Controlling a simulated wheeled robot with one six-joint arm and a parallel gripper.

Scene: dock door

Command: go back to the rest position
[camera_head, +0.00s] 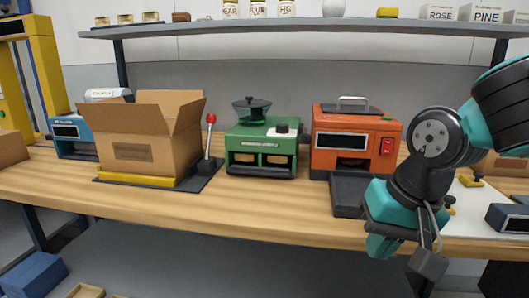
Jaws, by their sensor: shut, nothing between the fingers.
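My gripper (382,246) hangs at the lower right, at the end of my teal and dark grey arm. It points down in front of the bench's front edge. Its fingers are shut and hold nothing. The arm hides part of the bench's right side.
The wooden bench (265,213) carries an open cardboard box (150,142), a green machine (262,150), an orange machine (353,140) and a blue machine (72,135). A red-knobbed lever (209,140) stands beside the box. A shelf (300,28) with jars and boxes runs above.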

